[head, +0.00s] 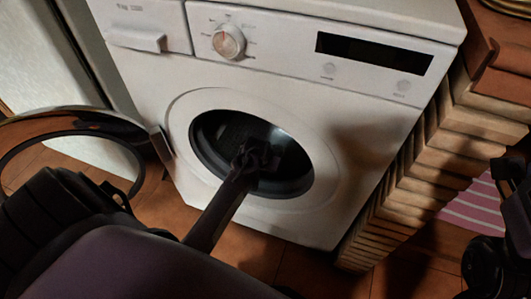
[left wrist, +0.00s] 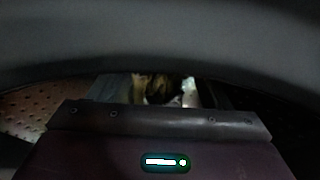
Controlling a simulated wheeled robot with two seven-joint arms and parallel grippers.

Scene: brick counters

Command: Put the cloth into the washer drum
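The white washer (head: 360,120) stands ahead with its round door (head: 60,125) swung open to the left. My left arm reaches through the opening, and my left gripper (head: 258,157) is inside the dark drum (head: 215,130). In the left wrist view its fingers (left wrist: 160,92) look spread apart. A small, dim yellowish and whitish patch (left wrist: 160,84) shows between or beyond them; it may be the cloth, but I cannot tell whether it is touched. No cloth is clear in the head view. A dark part of my right arm or gripper (head: 490,255) shows at the right edge.
The perforated drum wall (left wrist: 25,108) is at the left in the left wrist view, with the grey rim (left wrist: 160,40) arching above. A brick pillar (head: 420,165) stands right of the washer. A pink striped textile (head: 472,208) lies on the tiled floor beyond it.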

